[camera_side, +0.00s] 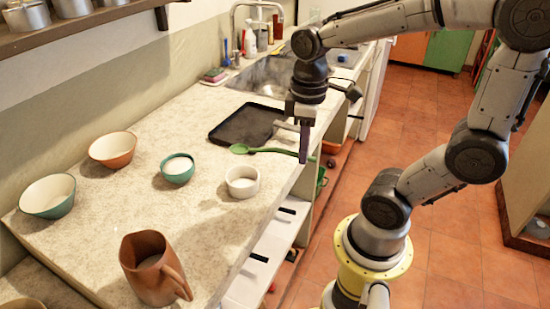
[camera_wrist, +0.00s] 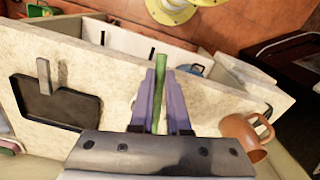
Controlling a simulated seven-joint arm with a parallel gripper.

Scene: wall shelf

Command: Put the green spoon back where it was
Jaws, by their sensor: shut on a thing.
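The green spoon (camera_side: 239,148) shows in the side view by the near edge of the dark tray, with its bowl to the left and its handle running right to my gripper (camera_side: 301,140). In the wrist view, its green handle (camera_wrist: 160,76) lies between the two fingers of my gripper (camera_wrist: 163,100), which is shut on it. The spoon's bowl cannot be made out in the wrist view. My gripper points down near the counter's front edge. I cannot tell whether the spoon touches the counter (camera_side: 120,215) or hangs just above it.
The dark tray (camera_side: 246,126) lies behind the spoon, before the sink (camera_side: 265,76). A white bowl (camera_side: 242,181), a teal bowl (camera_side: 177,168), an orange bowl (camera_side: 113,149) and another teal-sided bowl (camera_side: 48,195) stand to the left. A brown jug (camera_side: 153,267) is in front.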

